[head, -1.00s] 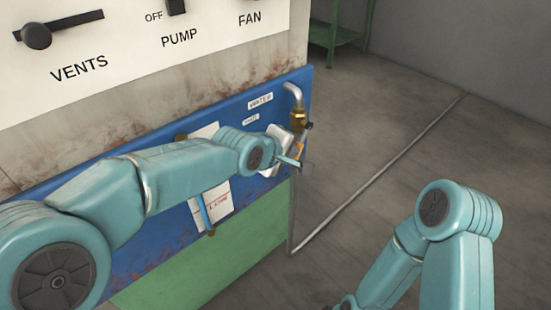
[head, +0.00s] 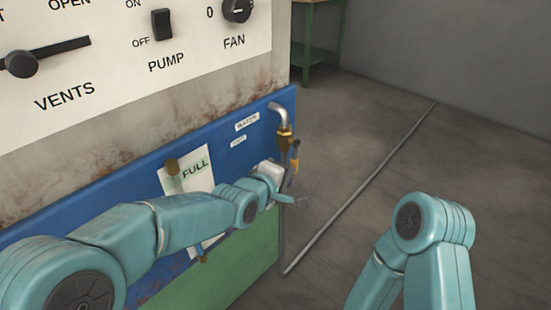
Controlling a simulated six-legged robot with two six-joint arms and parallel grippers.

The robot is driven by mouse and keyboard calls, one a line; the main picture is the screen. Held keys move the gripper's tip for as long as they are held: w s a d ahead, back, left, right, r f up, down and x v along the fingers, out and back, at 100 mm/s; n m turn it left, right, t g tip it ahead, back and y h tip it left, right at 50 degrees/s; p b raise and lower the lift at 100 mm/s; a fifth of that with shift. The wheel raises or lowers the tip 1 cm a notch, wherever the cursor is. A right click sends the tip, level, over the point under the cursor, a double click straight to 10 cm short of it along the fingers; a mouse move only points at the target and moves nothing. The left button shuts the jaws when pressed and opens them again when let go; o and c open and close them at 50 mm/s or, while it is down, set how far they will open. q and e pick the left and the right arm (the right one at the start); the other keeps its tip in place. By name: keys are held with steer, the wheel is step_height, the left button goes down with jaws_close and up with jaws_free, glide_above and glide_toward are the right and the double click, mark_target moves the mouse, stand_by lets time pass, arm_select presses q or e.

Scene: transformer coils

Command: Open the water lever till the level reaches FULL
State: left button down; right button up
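The brass water valve (head: 285,140) sits under a bent grey pipe on the blue panel, beside the WATER label (head: 247,122). An orange lever (head: 293,168) with a dark upper part hangs just right of the valve, roughly upright. My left gripper (head: 286,192) is at the lever's lower end; I cannot tell whether it touches it, and its finger gap is unclear. The white level plate (head: 196,170) reads FULL at the top. Brass fittings show above and below; my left arm hides the middle, so the water level cannot be read. My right gripper is out of view.
A white control panel (head: 110,45) with VENTS, PUMP and FAN controls is above the blue panel (head: 110,185). A pipe (head: 365,187) runs along the floor at right. A green table (head: 322,45) stands at the back. Floor at right is open.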

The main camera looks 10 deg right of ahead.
arm_select(q)
steer(key=shift+w+d+f, duration=0.15)
steer(key=shift+f, duration=0.05)
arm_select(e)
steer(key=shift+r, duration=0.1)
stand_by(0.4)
arm_select(q)
steer(key=shift+f, duration=0.1)
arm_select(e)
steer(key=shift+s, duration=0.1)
